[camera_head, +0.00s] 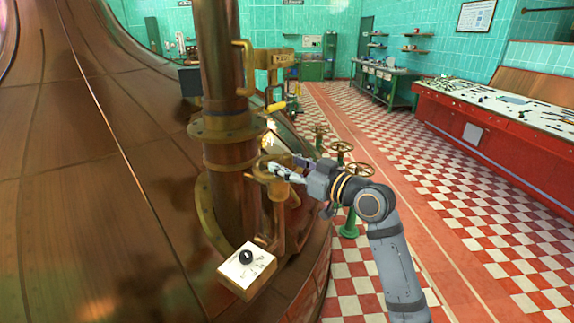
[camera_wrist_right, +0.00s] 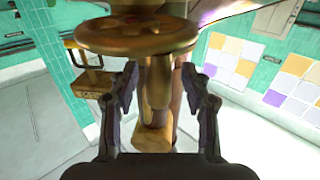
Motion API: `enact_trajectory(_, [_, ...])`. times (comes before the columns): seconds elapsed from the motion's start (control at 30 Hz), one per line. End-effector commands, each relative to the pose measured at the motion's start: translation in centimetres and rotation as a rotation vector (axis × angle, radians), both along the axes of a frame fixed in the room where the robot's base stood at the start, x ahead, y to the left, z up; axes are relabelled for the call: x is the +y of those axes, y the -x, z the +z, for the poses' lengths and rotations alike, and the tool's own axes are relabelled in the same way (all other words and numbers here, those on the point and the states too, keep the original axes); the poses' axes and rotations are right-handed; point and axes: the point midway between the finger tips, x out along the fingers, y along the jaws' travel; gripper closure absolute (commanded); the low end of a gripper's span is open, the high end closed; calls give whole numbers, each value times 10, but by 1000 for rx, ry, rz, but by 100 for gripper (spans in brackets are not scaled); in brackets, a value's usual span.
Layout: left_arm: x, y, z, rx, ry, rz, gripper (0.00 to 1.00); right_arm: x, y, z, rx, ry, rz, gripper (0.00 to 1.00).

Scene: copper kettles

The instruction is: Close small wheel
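A small brass wheel (camera_wrist_right: 137,36) shows at the top of the right wrist view, with a thick brass stem (camera_wrist_right: 155,90) below it. In the head view the wheel (camera_head: 274,165) is on the brass valve fitting beside the copper pipe, partly hidden by my gripper. My right gripper (camera_head: 277,170) reaches it from the right. In the wrist view my right gripper (camera_wrist_right: 159,76) is open, with one finger on each side of the stem, below the wheel's rim. I cannot tell whether either finger touches the brass. My left gripper is not in view.
A big copper kettle (camera_head: 100,190) fills the left. A box with a black knob (camera_head: 240,277) sits below the valve. Several valve wheels on green stands (camera_head: 354,170) stand behind my right arm. A red control desk (camera_head: 480,140) is at the right, with open checkered floor between.

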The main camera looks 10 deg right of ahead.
Motion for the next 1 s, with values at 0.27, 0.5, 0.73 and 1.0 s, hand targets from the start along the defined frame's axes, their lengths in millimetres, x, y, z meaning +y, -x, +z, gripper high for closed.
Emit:
enact_trajectory(0.27, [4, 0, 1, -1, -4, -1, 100, -4, 4, 0, -2, 3, -3, 53])
enact_trajectory(0.5, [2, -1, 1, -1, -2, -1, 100, -24, 32, -1, -2, 12, -6, 53])
enact_trajectory(0.73, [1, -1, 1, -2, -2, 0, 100, -39, 52, -1, -1, 8, -8, 53])
enact_trajectory(1.0, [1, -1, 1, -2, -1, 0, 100, -43, 62, 0, 0, 2, -1, 53])
